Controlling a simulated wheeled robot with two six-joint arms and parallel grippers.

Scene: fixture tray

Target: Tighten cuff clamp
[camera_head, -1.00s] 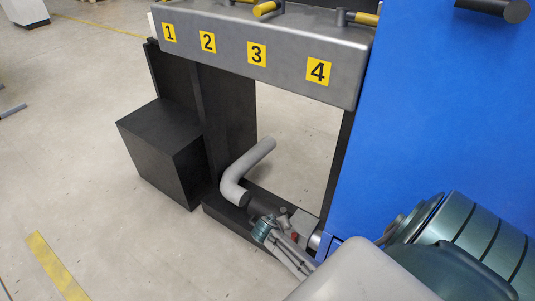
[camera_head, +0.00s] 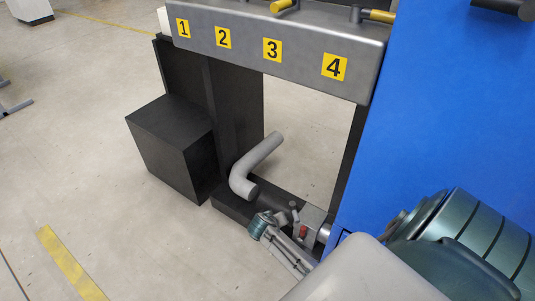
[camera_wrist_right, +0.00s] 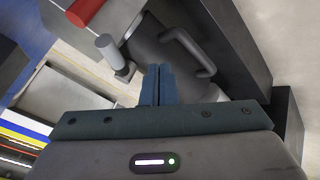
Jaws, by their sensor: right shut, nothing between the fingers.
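A light grey bent pipe (camera_head: 243,180) lies at the foot of the black frame in the head view, and a dark bent handle-like part (camera_wrist_right: 186,48) shows in the right wrist view. Beside the pipe is a small metal fitting, probably the cuff clamp, with a short grey peg (camera_head: 294,211) and a red part (camera_head: 303,231). In the wrist view the peg (camera_wrist_right: 110,48) and a red cylinder (camera_wrist_right: 86,11) are left of my fingers. My right gripper (camera_wrist_right: 158,84) is shut and empty, apart from the peg. My left gripper is out of view.
A grey beam (camera_head: 290,45) with labels 1 to 4 and yellow-handled levers crosses above. A black box (camera_head: 170,135) stands left and a blue cabinet wall (camera_head: 440,110) right. The floor at left is open, with a yellow stripe (camera_head: 70,262).

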